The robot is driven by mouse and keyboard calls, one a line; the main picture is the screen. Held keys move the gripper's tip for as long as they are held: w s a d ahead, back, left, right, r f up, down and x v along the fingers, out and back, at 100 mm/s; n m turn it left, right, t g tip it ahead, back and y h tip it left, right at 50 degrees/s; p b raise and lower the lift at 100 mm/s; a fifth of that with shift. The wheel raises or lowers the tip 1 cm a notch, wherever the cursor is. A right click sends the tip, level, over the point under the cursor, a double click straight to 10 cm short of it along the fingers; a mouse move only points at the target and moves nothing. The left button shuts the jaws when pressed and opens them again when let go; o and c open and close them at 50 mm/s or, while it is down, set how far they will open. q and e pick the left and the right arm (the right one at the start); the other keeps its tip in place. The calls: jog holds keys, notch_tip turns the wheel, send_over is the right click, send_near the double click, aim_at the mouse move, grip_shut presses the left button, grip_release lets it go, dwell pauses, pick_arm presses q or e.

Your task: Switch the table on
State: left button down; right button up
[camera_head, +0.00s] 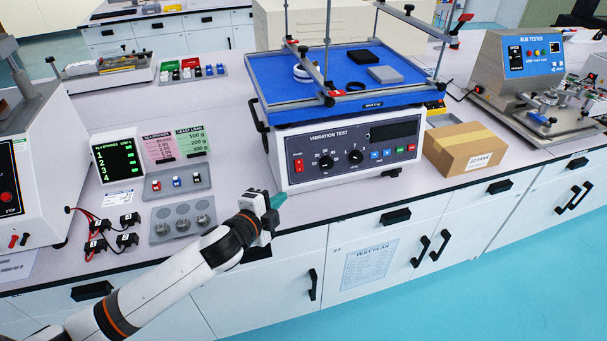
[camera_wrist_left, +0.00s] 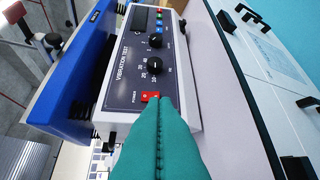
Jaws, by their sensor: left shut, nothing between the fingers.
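The vibration test table (camera_head: 345,146) stands on the bench, with a blue platform (camera_head: 290,88) on top and a dark front panel. Its red power switch (camera_head: 299,166) is at the panel's left end, beside two black knobs and a blank dark display (camera_head: 394,131). My left gripper (camera_head: 278,200) is shut and empty, with teal fingers, in front of the panel's lower left. In the left wrist view the teal fingertips (camera_wrist_left: 158,100) point at the red switch (camera_wrist_left: 150,96) and overlap its lower edge in the picture. I cannot tell whether they touch it. My right gripper is not in view.
A cardboard box (camera_head: 464,149) stands right of the tester. The rub tester (camera_head: 520,65) is farther right. Left of the tester are a lit display (camera_head: 118,159), a grey tray of weights (camera_head: 182,220) and small wired black blocks (camera_head: 128,219).

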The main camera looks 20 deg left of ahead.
pick_arm(q)
jog(key=shift+w+d+r, duration=0.1)
jog(key=shift+d+r, duration=0.15)
jog(key=shift+r, duration=0.05)
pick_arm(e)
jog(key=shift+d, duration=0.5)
pick_arm(q)
jog(key=p, duration=0.2)
send_near(306, 168)
jog(key=w+d, duration=0.2)
jog(key=w, duration=0.1)
jog(key=shift+w+a+f, duration=0.5)
jog(key=shift+w+f, duration=0.15)
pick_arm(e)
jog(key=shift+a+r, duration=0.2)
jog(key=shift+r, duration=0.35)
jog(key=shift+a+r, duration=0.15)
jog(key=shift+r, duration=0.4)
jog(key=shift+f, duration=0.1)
